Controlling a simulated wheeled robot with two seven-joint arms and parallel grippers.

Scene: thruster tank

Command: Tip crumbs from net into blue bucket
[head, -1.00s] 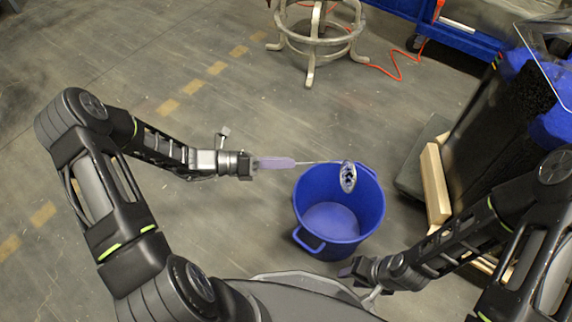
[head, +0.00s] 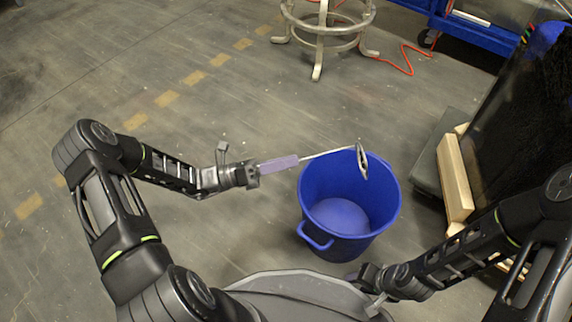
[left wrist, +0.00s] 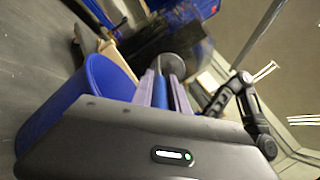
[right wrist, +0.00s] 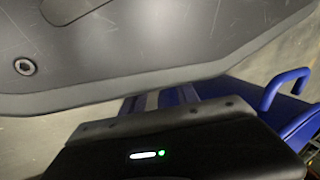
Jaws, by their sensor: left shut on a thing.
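My left gripper (head: 254,172) is shut on the handle. The hoop is over the far right part of the blue bucket's (head: 313,190) opening and is seen nearly edge-on, so it is steeply tilted. The bucket stands upright on the floor, and its inside bottom looks bare. No crumbs can be made out. In the left wrist view the handle (left wrist: 160,90) runs away from me beside the bucket (left wrist: 95,80). My right gripper (head: 372,300) is low, near my base; its fingers are unclear.
A stool with a metal foot ring (head: 325,42) stands behind the bucket. A red cable (head: 405,62) lies near it. A black tank on a wooden frame (head: 453,175) is to the right. The floor left of the bucket is open.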

